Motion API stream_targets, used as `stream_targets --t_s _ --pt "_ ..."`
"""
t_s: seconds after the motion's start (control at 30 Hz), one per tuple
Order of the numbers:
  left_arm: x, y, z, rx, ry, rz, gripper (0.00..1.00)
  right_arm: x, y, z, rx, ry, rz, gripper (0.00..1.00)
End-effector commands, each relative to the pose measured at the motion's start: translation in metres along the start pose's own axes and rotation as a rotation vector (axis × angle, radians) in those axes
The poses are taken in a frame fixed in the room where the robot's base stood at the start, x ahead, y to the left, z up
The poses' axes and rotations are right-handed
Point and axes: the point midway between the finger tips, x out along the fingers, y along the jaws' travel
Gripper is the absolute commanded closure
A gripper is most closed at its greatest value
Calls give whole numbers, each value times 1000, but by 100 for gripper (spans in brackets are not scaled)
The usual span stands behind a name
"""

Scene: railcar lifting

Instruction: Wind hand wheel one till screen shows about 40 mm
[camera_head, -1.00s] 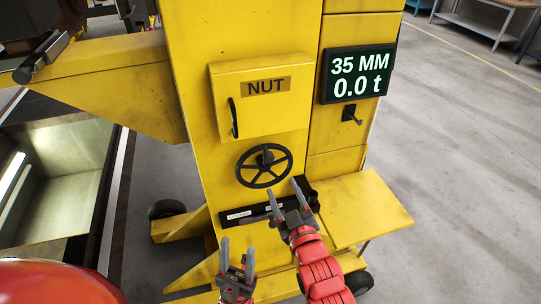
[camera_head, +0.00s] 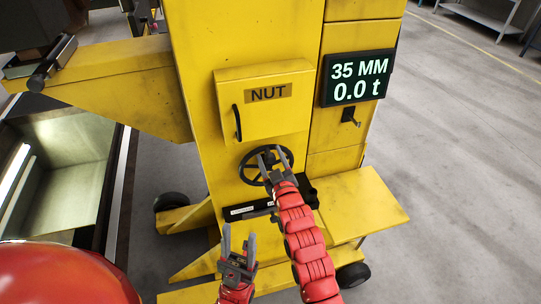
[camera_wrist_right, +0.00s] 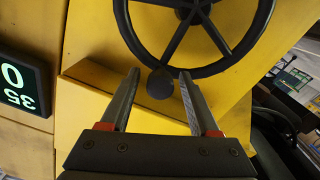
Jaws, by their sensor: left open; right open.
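The black hand wheel (camera_head: 250,158) is on the yellow jack column below the NUT cabinet. In the right wrist view its rim (camera_wrist_right: 141,51) and a dark round knob (camera_wrist_right: 160,84) show. My right gripper (camera_head: 271,153) is open in front of the wheel and hides part of it. In the wrist view its fingers (camera_wrist_right: 158,88) are on both sides of the knob; I cannot tell whether they touch it. The screen (camera_head: 358,78) reads 35 MM and 0.0 t. My left gripper (camera_head: 238,240) is open and empty, low in front of the column.
The yellow NUT cabinet (camera_head: 262,112) with a black handle is above the wheel. A black lever (camera_head: 350,118) sticks out under the screen. A black tray (camera_head: 240,211) is below the wheel, and a yellow shelf (camera_head: 365,207) is at right.

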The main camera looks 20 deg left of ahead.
Motion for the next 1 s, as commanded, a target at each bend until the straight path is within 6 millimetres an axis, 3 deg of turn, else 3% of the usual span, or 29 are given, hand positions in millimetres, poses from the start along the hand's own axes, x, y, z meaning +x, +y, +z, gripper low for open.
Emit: stream_targets --t_s 0.27,0.6,1.0 --pt "0 0 0 0 0 0 50 0 0 1 0 -1 0 39" --pt "0 0 0 0 0 0 50 0 0 1 0 -1 0 100" --pt "0 0 0 0 0 0 50 0 0 1 0 -2 0 100"
